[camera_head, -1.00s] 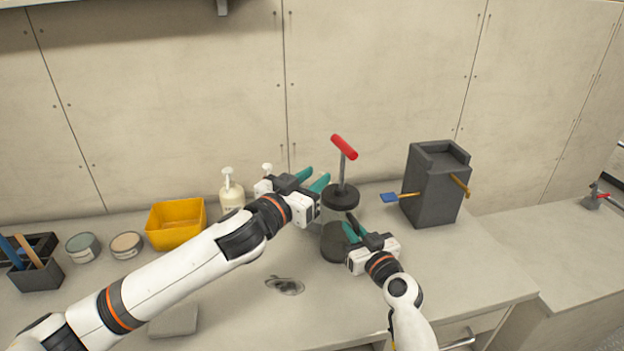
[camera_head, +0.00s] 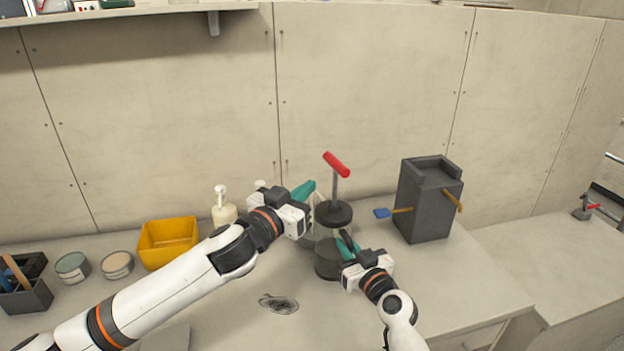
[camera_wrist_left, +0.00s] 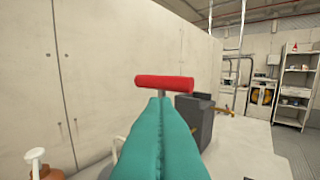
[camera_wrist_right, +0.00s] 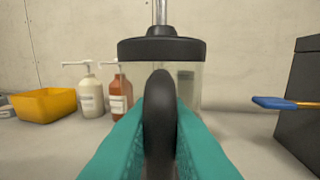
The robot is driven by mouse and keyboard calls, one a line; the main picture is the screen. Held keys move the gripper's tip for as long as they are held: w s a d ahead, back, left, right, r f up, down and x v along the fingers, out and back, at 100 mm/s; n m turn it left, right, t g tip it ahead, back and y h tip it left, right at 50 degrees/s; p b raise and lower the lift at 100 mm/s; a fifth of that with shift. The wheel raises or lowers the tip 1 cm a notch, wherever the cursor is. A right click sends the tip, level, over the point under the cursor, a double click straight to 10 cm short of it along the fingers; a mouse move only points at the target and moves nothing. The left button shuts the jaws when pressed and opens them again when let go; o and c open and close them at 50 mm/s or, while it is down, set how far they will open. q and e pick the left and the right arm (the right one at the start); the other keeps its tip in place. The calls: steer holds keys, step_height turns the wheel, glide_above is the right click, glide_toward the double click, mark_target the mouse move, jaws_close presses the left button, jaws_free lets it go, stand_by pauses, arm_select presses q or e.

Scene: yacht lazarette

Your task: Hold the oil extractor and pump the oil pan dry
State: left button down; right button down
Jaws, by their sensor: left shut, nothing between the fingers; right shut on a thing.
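The oil extractor has a clear cylinder, a dark lid (camera_head: 333,213) and a red T-handle (camera_head: 336,164) on a raised metal rod. It stands upright on the counter. My right gripper (camera_head: 346,242) is shut on the extractor's black side grip (camera_wrist_right: 160,120), low on its right front. My left gripper (camera_head: 308,189) is shut and empty, left of the rod and below the handle's height. In the left wrist view the red handle (camera_wrist_left: 165,82) shows just beyond its fingertips, apart or touching I cannot tell. I cannot clearly make out the oil pan; my left gripper covers that area.
A yellow bin (camera_head: 168,243), tins (camera_head: 117,264) and a dark caddy (camera_head: 27,285) stand left. A pump bottle (camera_head: 223,208) is behind my left arm. A dark grey block (camera_head: 429,200) with a blue-tipped tool stands right. A dark coil or smear (camera_head: 279,303) lies in front.

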mark_target(336, 170)
arm_select(q)
steer(key=w+a+r+m+g+h, duration=0.25)
steer(key=w+r+m+h, duration=0.25)
steer(key=r+h, duration=0.25)
arm_select(e)
steer(key=shift+r, duration=0.1)
arm_select(q)
steer(key=a+m+g, duration=0.4)
steer(key=a+g, duration=0.1)
steer(key=g, duration=0.3)
arm_select(e)
steer(key=shift+d, duration=0.1)
arm_select(q)
steer(key=w+d+f, duration=0.1)
steer(key=d+f, duration=0.1)
steer(key=d, duration=0.3)
steer(key=w+d+f, duration=0.2)
steer(key=d, duration=0.3)
steer(key=shift+w+d, duration=0.25)
step_height(336, 170, down, 8)
steer(key=shift+s+r, duration=0.1)
